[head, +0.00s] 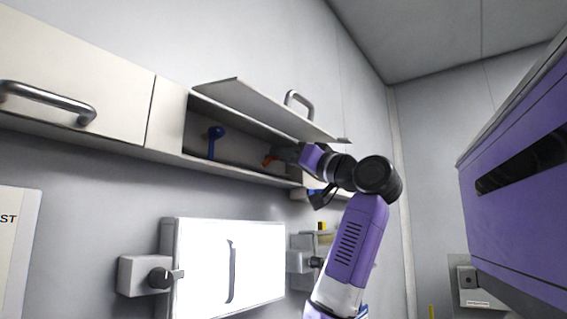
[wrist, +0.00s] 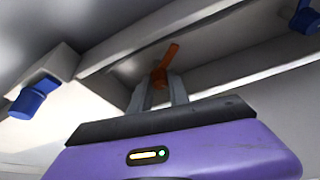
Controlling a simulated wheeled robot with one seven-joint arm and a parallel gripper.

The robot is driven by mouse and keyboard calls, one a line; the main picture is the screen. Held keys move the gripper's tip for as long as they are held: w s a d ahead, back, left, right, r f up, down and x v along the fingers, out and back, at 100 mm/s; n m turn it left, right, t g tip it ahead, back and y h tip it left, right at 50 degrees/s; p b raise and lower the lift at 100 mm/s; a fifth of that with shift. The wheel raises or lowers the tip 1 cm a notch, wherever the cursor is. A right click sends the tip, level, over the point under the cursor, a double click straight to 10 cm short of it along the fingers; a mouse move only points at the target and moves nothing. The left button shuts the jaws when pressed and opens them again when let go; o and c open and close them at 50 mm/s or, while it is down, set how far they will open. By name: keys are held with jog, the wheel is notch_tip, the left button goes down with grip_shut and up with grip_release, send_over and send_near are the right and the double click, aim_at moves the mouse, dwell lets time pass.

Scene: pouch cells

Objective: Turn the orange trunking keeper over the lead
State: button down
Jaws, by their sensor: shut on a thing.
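The orange keeper (head: 268,160) shows inside the open wall compartment in the head view, just left of my gripper (head: 278,156). In the wrist view the orange keeper (wrist: 166,64) has a narrow arm pointing up and slightly right from a thicker base. The two grey fingers of my gripper (wrist: 161,82) are closed on that base. The fingers hide part of the keeper. I cannot make out the lead in either view.
A raised flap (head: 265,108) with a handle hangs over the compartment and my gripper. A blue knob-like part (head: 215,135) stands left inside the compartment. Another blue part (wrist: 34,98) shows at left in the wrist view. A lit white panel (head: 230,265) is below.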

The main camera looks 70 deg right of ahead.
jog(key=shift+d+n+y+p, duration=0.15)
jog(key=shift+n+y, duration=1.2)
jog(key=shift+n, duration=1.4)
jog(key=shift+n+y+p, duration=0.15)
jog(key=shift+n+y, duration=1.15)
jog(key=shift+n, duration=1.4)
jog(key=shift+d+n+y+p, duration=0.15)
jog(key=shift+n+y, duration=1.2)
jog(key=shift+n, duration=1.4)
jog(key=shift+f, duration=0.1)
jog(key=c, duration=1.3)
grip_release()
jog(key=shift+o, duration=0.2)
